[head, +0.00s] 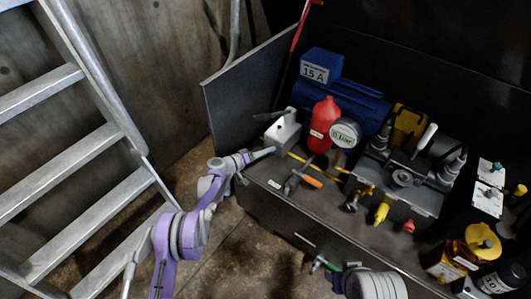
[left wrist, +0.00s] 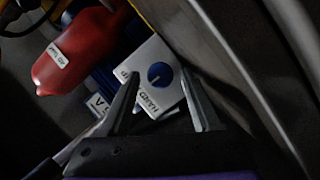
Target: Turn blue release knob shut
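The blue release knob (left wrist: 160,75) is a round dial on the face of a white box (left wrist: 148,58) in the left wrist view. A dark line marks the knob. The box (head: 283,131) also shows in the head view at the left end of the dark bench top; its knob cannot be made out there. My left gripper (head: 262,154) is just in front of the box. In the left wrist view its two fingers (left wrist: 163,100) are apart, with the knob beyond and between their tips; contact is not visible. My right arm shows only partly at the bottom, its gripper unclear.
A red bottle (head: 324,124), a round gauge (head: 345,134) and a blue motor (head: 350,100) stand behind and right of the box. Pliers with orange handles (head: 303,180) lie on the bench (head: 275,178). A dark panel (head: 245,85) rises behind. A metal ladder (head: 85,150) stands left.

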